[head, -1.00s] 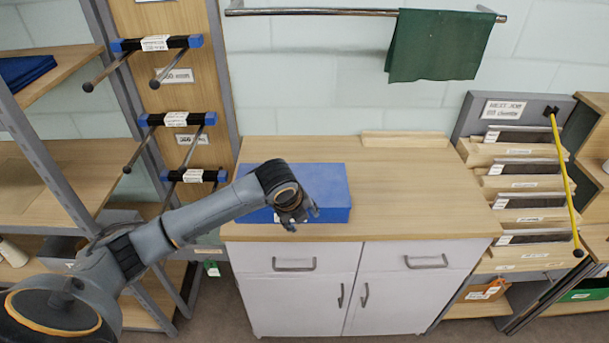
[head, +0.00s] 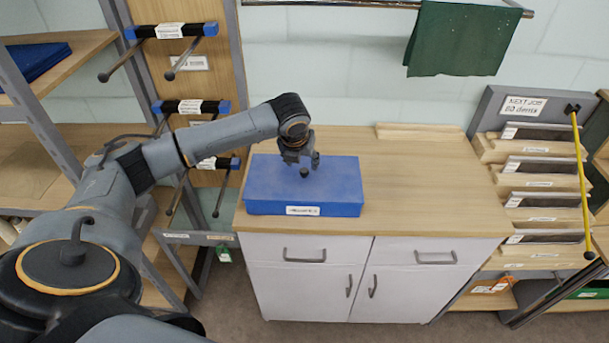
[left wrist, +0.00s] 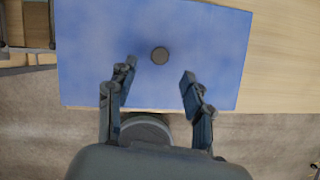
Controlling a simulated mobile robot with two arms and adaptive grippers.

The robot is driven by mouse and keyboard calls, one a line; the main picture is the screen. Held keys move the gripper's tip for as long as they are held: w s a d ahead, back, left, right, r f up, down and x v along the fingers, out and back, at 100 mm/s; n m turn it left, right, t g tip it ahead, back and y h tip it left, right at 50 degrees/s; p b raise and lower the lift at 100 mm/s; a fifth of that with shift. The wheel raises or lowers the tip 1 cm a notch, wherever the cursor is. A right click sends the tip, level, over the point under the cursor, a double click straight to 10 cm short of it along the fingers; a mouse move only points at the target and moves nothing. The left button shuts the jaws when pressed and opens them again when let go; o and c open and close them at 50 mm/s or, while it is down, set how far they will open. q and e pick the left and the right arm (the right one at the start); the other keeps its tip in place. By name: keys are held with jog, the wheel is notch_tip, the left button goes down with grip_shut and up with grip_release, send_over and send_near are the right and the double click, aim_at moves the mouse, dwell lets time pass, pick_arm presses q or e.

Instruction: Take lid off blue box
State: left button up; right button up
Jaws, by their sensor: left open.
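The blue box (head: 265,208) stands on the wooden cabinet top with its lid (head: 335,178) on. A small dark round knob (head: 304,173) sits near the middle of the lid; it also shows in the left wrist view (left wrist: 160,55). A white label is on the box's front face. My left gripper (head: 302,163) hangs above the lid, close to the knob. In the left wrist view my left gripper (left wrist: 158,75) is open, its fingers apart and the knob just beyond the gap between their tips. My right gripper is not in view.
The cabinet top (head: 430,190) is clear to the right of the box. A wooden strip (head: 420,131) lies at its back edge. A peg rack (head: 190,107) stands at left, a slotted rack (head: 540,165) at right. A green cloth (head: 462,40) hangs on a rail above.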

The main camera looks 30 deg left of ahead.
aim_at(304, 170)
pick_arm(q)
jog(key=shift+w+a+f, duration=0.1)
jog(key=shift+w+f, duration=0.05)
jog(key=shift+f, duration=0.15)
jog(key=shift+w+f+p, duration=0.15)
jog(key=shift+f+p, duration=0.3)
jog(key=shift+f, duration=0.05)
jog(key=p+x, duration=0.1)
jog(key=x, duration=0.3)
jog(key=shift+a+f, duration=0.1)
jog(key=shift+f, duration=0.05)
grip_shut()
